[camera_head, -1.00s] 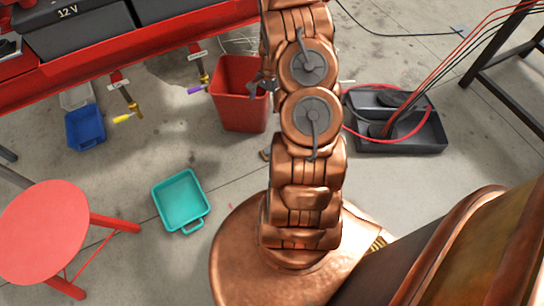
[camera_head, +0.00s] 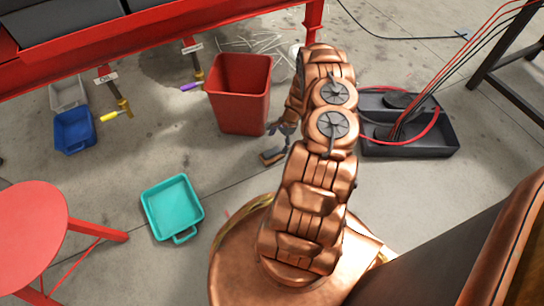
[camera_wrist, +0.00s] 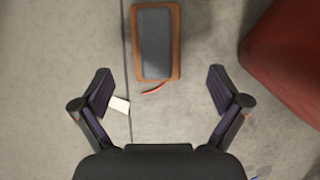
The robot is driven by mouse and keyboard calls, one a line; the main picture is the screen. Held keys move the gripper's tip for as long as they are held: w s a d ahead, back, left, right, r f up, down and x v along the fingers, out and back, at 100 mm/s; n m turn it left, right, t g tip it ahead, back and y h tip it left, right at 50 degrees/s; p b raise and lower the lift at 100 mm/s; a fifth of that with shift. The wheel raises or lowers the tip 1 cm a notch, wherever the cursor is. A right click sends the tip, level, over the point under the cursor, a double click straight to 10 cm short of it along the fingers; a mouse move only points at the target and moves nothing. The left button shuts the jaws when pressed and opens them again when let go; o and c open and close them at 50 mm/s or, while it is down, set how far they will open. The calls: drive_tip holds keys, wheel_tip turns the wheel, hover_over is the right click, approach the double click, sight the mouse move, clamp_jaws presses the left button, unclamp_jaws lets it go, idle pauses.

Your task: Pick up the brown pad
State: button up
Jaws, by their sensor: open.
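A brown pad (camera_wrist: 177,48) lies on the concrete floor, at the top middle of the wrist view. A dark grey slab (camera_wrist: 155,40) covers most of it, leaving a brown rim. In the head view the pad (camera_head: 269,160) is small and partly hidden by my arm, in front of the red bin. My gripper (camera_wrist: 160,82) is open and empty, its fingers spread wide. The pad appears beyond the fingertips, between their lines, not touched. In the head view my gripper (camera_head: 281,129) shows just above the pad, partly hidden by my arm.
A red bin (camera_head: 239,95) stands close by; its side (camera_wrist: 290,60) shows right in the wrist view. A white scrap (camera_wrist: 120,104) and an orange strip (camera_wrist: 153,88) lie near the pad. A teal tray (camera_head: 172,208), red stool (camera_head: 30,225) and black tray (camera_head: 430,140) stand around.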

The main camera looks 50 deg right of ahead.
sight(271, 152)
drive_tip(key=shift+s+b+x, duration=0.2)
drive_tip(key=shift+b+x, duration=1.35)
drive_tip(key=shift+x, duration=1.55)
drive_tip(key=shift+a+r, duration=0.1)
drive_tip(key=shift+a, duration=0.1)
drive_tip(key=c, duration=1.2)
drive_tip(key=shift+c, duration=0.2)
drive_tip(key=shift+r, duration=0.1)
wheel_tip(271, 152, up, 4)
drive_tip(key=p, duration=0.3)
drive_tip(key=s+d+p, duration=0.1)
drive_tip(key=s+d, duration=0.1)
drive_tip(key=s, duration=0.2)
drive_tip(key=s+d+p, duration=0.2)
drive_tip(key=s+d, duration=0.1)
drive_tip(key=s, duration=0.2)
drive_tip(key=s+d+p, duration=0.1)
drive_tip(key=s+d, duration=0.2)
drive_tip(key=s, duration=0.1)
drive_tip(key=shift+s+d+r, duration=0.1)
drive_tip(key=shift+s+r, duration=0.25)
drive_tip(key=shift+r, duration=0.05)
